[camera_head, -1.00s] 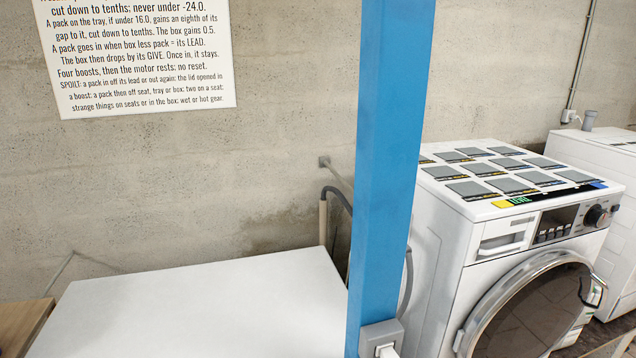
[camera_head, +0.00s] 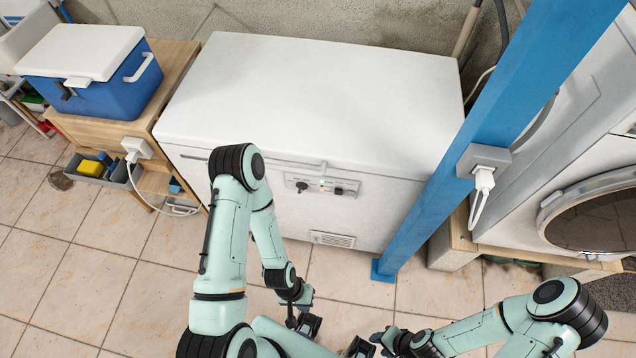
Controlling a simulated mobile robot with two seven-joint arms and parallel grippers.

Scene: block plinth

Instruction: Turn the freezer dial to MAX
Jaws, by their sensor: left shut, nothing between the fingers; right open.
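The white chest freezer (camera_head: 310,95) stands in the middle with its lid closed. Its small control panel (camera_head: 321,186) is on the upper front face. The panel has a dark knob on the left (camera_head: 302,186), small lights in the middle and a dark knob on the right (camera_head: 338,191). The labels and knob settings are too small to read, so I cannot tell which is the dial. My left gripper (camera_head: 306,324) is shut and empty, low in front of the freezer, apart from the panel. My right gripper (camera_head: 362,347) is open and empty at the bottom edge, partly cut off.
A blue post (camera_head: 480,140) with a socket and white plug (camera_head: 484,178) stands at the freezer's right. A washing machine (camera_head: 590,215) is beyond it. A blue cool box (camera_head: 92,72) sits on a wooden bench (camera_head: 178,75) at left. Tiled floor in front is clear.

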